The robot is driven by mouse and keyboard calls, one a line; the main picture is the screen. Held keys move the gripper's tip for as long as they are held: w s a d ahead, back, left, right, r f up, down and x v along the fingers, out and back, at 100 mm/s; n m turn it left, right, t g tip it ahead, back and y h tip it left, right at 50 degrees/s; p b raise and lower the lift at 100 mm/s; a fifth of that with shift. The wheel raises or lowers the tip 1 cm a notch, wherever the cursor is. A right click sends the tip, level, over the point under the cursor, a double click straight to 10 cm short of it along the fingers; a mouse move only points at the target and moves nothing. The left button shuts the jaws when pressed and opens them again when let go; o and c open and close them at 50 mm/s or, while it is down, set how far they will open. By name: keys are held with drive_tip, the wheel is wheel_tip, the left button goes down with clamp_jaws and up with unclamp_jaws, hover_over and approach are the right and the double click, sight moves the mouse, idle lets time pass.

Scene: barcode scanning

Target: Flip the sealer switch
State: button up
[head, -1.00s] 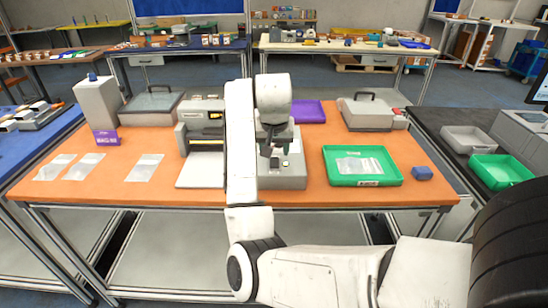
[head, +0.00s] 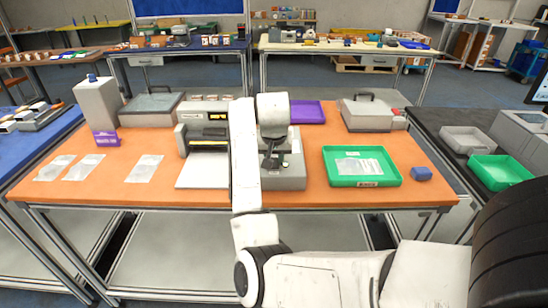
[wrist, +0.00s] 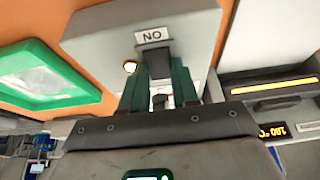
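The grey switch box (head: 288,182) stands at the middle of the orange table, right of the sealer machine (head: 205,128). My gripper (head: 270,164) is over the box. In the wrist view, my gripper (wrist: 160,72) shows two dark green fingers pointing at the box face, with a gap between them. A small dark piece (wrist: 158,102) shows between the fingers; I cannot tell whether it is the switch. Contact is unclear.
A green tray (head: 390,180) with a clear bag stands to the right, with a small blue block (head: 422,174) beside it. A purple tray (head: 308,111) and a grey lidded case (head: 366,114) are behind. Flat clear bags (head: 145,168) lie at the left.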

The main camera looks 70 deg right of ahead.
clamp_jaws()
drive_tip(key=shift+d+r+p, duration=0.15)
drive_tip(key=shift+r+p, duration=0.25)
drive_tip(key=shift+p, duration=0.85)
drive_tip(key=shift+w+d+g+y+p, duration=0.15)
drive_tip(key=shift+g+y+p, duration=0.15)
drive_tip(key=shift+y+p, duration=0.65)
drive_tip(key=shift+d+y+p, duration=0.1)
drive_tip(key=shift+y+p, duration=0.15)
drive_tip(key=shift+p, duration=0.9)
drive_tip(key=shift+f+g+y+p, duration=0.3)
drive_tip(key=shift+p, duration=0.05)
drive_tip(key=o, duration=0.5)
unclamp_jaws()
drive_tip(key=shift+o, duration=0.2)
